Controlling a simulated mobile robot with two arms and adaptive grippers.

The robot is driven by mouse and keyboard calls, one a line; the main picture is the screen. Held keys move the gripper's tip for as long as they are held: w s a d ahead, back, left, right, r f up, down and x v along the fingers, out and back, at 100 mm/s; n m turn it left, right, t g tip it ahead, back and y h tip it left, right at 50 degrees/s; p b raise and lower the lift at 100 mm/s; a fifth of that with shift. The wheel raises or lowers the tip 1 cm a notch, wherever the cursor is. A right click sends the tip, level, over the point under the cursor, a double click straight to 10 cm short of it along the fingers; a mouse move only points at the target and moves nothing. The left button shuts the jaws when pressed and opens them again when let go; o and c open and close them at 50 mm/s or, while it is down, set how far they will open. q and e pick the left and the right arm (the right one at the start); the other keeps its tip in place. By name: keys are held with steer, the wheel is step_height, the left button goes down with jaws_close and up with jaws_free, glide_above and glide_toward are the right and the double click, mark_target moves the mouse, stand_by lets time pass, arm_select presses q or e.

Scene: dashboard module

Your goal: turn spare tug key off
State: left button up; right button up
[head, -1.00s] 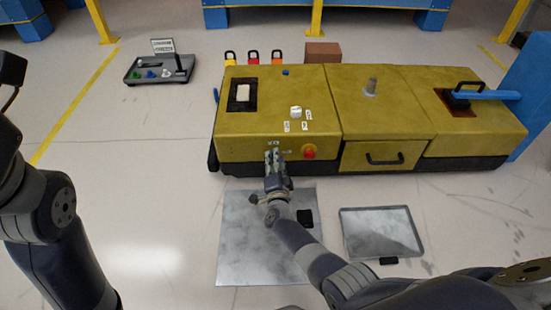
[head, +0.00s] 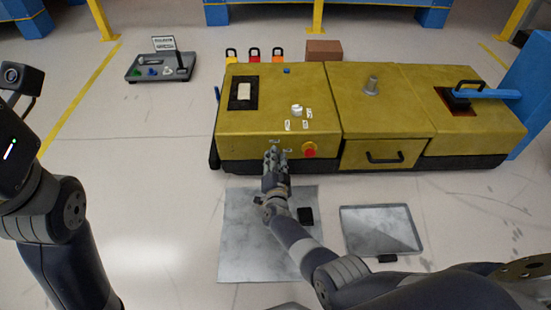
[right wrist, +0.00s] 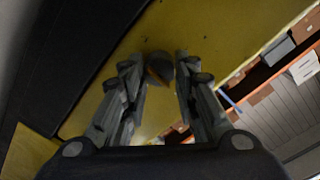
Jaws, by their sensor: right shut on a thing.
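The yellow tug (head: 380,119) stands across the middle of the head view. My right gripper (head: 275,150) is at the left part of its front face, left of a red button (head: 309,150). In the right wrist view its two fingers (right wrist: 158,85) are on either side of a small grey rounded part with an orange edge (right wrist: 160,66), which I take to be the key. The gripper is shut on it. The fingers hide the key in the head view, so its turn angle cannot be read. My left arm is at the left; its fingers are out of view.
A drawer with a black handle (head: 385,158) is right of the red button. A metal sheet (head: 240,245) and a grey tray (head: 380,231) lie on the floor before the tug.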

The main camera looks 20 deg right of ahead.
steer(key=o, duration=1.1)
steer(key=shift+c, duration=0.2)
